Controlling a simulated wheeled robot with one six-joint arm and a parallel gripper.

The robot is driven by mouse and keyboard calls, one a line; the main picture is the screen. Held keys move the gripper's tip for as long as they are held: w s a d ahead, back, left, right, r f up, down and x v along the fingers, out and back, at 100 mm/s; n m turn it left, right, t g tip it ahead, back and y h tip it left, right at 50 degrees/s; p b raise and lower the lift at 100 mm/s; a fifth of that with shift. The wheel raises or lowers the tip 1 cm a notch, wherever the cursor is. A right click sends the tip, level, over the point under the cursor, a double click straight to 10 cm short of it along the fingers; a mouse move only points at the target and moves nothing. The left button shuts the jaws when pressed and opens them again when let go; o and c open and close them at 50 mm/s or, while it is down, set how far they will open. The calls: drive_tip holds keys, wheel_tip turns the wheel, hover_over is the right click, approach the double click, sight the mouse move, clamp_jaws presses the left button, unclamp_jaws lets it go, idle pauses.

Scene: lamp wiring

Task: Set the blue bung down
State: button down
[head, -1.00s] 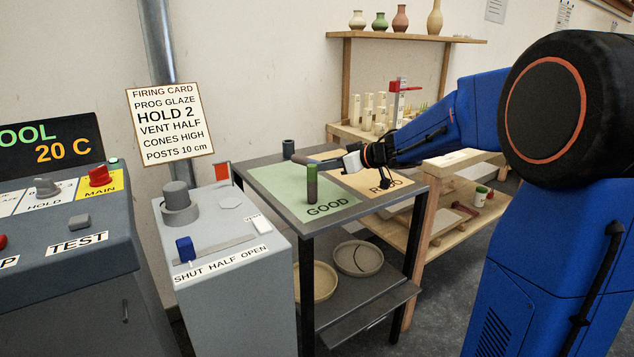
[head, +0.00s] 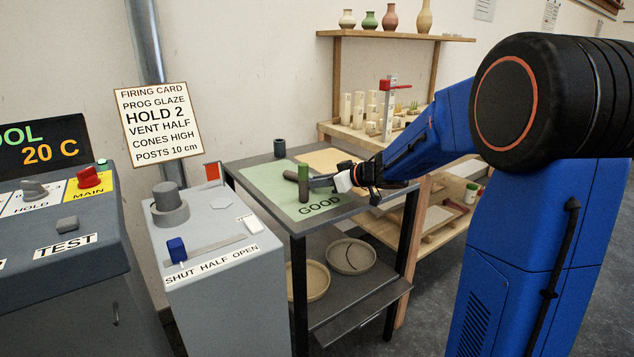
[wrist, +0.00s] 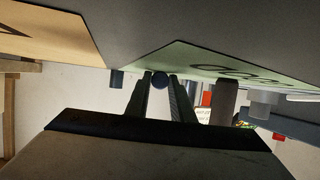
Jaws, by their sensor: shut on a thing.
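The blue bung is a slim rod in my gripper. Its brown-grey far part (head: 290,176) shows beside the standing green bung in the head view. Its round dark blue end (wrist: 160,80) shows between the fingers in the wrist view. My gripper (head: 319,181) is shut on it and holds it about level, low over the green GOOD mat (head: 262,178). Whether it touches the mat is unclear. The green bung (head: 304,188), brown with a green top, stands upright on that mat and partly hides the held rod. In the wrist view the green bung (wrist: 227,95) stands to the right, apart from the fingers.
A dark teal cylinder (head: 280,147) stands at the table's back edge. The yellow mat (head: 325,160) lies beside the green one, partly hidden by my arm. A grey control box (head: 205,240) with a blue slider stands left of the table.

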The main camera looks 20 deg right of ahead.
drive_tip(key=shift+f, duration=0.3)
drive_tip(key=shift+s+f, duration=0.15)
drive_tip(key=shift+f, duration=0.2)
drive_tip(key=c, duration=1.5)
unclamp_jaws()
drive_tip(key=shift+f, duration=0.15)
drive_tip(key=shift+c, duration=0.2)
drive_tip(key=shift+r, duration=0.5)
drive_tip(key=v, duration=1.2)
drive_tip(key=shift+r, duration=0.5)
